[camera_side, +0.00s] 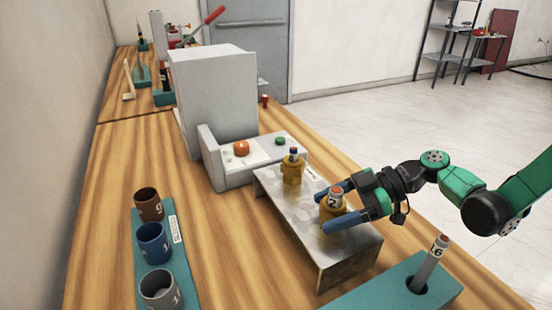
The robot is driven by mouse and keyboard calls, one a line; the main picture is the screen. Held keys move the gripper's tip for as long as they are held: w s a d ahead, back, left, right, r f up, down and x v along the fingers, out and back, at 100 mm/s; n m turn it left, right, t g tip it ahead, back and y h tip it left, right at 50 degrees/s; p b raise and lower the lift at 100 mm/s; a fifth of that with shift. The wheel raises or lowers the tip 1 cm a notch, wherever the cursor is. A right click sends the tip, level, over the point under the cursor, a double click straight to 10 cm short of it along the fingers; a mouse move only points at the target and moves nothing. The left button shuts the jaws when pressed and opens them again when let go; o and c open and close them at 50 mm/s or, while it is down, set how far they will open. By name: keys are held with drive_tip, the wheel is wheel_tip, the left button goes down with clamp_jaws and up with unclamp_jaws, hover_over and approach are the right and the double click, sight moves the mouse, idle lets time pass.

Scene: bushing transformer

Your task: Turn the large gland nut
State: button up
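Two brass gland nuts stand upright on a grey metal box. The farther gland nut (291,174) holds a smaller dark blue-topped piece. My gripper (327,211) comes in from the right, with its blue fingers on either side of the nearer nut. The front finger covers part of the nut's lower near side, and the rear finger is partly hidden behind the cylinder. Whether the fingers touch the nut cannot be told.
The metal box (325,258) stands on the wooden table. A grey machine (215,100) with an orange knob (241,148) and green button (280,141) is behind it. A teal rack (183,280) of numbered cups is at left. A teal block (385,290) holding a numbered rod (431,262) is front right.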

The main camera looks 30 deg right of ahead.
drive_tip(key=c, duration=0.9)
drive_tip(key=shift+o, duration=0.2)
drive_tip(key=shift+n+g+y, duration=0.4)
drive_tip(key=shift+n+g, duration=0.7)
drive_tip(key=shift+g, duration=0.1)
drive_tip(key=shift+w+n+g, duration=0.1)
drive_tip(key=shift+n+g, duration=0.7)
drive_tip(key=shift+g, duration=0.1)
drive_tip(key=shift+n+g, duration=0.3)
